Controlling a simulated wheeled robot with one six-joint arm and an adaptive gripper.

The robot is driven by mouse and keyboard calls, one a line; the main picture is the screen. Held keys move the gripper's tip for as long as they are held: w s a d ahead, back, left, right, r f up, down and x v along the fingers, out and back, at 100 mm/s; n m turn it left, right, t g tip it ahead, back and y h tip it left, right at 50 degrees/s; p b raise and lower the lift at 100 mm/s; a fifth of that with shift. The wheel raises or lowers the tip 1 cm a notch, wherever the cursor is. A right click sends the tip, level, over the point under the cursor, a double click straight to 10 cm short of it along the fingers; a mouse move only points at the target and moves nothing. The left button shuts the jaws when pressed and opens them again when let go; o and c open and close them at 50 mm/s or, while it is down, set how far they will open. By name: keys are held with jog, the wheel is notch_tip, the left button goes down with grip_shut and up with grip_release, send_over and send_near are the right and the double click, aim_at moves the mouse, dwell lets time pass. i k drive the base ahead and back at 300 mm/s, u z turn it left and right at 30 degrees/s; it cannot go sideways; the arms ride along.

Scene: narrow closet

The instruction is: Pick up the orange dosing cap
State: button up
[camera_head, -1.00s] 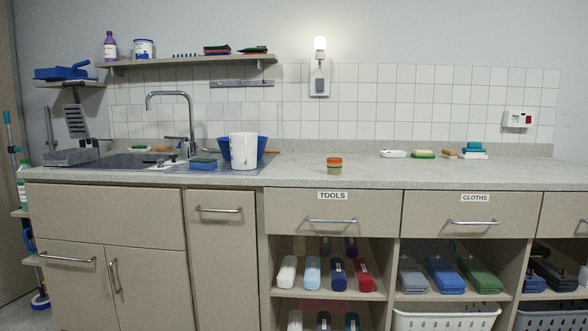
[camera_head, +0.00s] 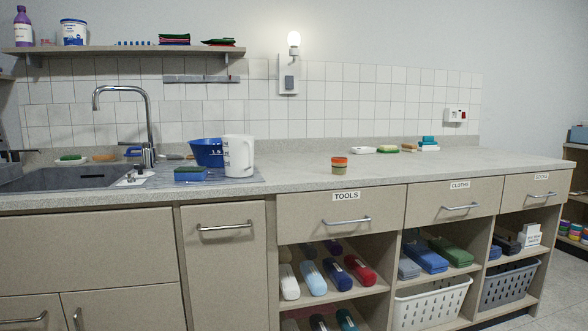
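A small orange cap (camera_head: 339,160) sits on top of a short greenish-tan jar (camera_head: 339,168). The jar stands upright on the grey speckled countertop (camera_head: 400,173), near the front edge above the drawer labelled TOOLS. It is too small to tell whether this is a dosing cap, or how the cap is fixed. My gripper is not in view.
A white jug (camera_head: 238,157), blue bowl (camera_head: 207,153) and blue sponge (camera_head: 190,174) stand left of the jar, by the sink (camera_head: 75,178). Sponges and soap dishes (camera_head: 392,148) lie behind it to the right. Counter around the jar is clear.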

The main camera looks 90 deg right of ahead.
aim_at(339, 164)
jog(key=i, duration=2.05)
jog(key=z, duration=4.35)
jog(key=i, duration=1.65)
